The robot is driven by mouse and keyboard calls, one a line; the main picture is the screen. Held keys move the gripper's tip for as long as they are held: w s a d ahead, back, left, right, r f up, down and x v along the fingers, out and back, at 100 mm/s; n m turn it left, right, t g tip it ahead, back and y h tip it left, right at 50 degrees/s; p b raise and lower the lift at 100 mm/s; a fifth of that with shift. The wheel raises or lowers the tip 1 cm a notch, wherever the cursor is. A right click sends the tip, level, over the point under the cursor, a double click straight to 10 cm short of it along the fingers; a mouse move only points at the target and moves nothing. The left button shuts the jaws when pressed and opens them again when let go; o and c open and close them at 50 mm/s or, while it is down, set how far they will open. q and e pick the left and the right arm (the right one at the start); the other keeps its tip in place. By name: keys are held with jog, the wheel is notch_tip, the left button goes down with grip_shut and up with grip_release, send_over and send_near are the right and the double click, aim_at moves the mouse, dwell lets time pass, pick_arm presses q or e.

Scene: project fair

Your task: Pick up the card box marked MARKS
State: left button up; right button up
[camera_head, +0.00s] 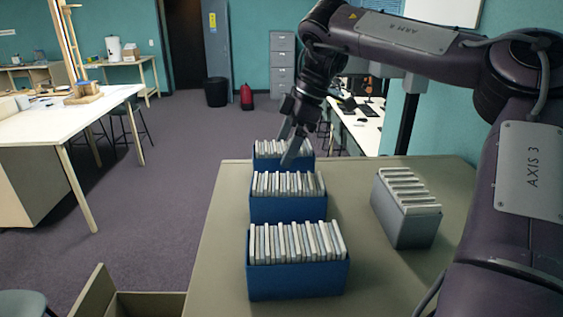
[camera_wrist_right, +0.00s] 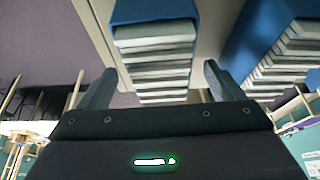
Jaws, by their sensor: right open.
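Three blue card boxes full of pale upright cards stand in a row on the table: a far one (camera_head: 301,166), a middle one (camera_head: 288,208) and a near one (camera_head: 298,281). I cannot read the word MARKS on any of them. My right gripper (camera_head: 291,143) is open at the far blue box and partly covers it. In the right wrist view, a blue box (camera_wrist_right: 155,11) and its cards lie between the open fingers (camera_wrist_right: 158,82), with no grip visible. A second blue box (camera_wrist_right: 248,40) shows at the right there. My left gripper is out of view.
A grey card box (camera_head: 405,226) stands on the right of the olive table (camera_head: 225,235), near my right arm. Table surface is free between it and the blue row. An open tan box (camera_head: 140,304) is at the lower left, and a white table (camera_head: 60,124) stands farther left.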

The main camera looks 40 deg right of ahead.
aim_at(279, 161)
jog(key=p+x, duration=0.2)
jog(key=x, duration=0.2)
jog(key=shift+s+d+f, duration=0.15)
jog(key=shift+f, duration=0.25)
jog(key=shift+w, duration=0.2)
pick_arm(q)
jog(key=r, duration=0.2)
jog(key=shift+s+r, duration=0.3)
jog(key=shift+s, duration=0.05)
pick_arm(e)
jog(key=shift+s, duration=0.15)
jog(key=shift+f, duration=0.25)
jog(key=shift+c, duration=0.5)
jog(key=c, duration=1.2)
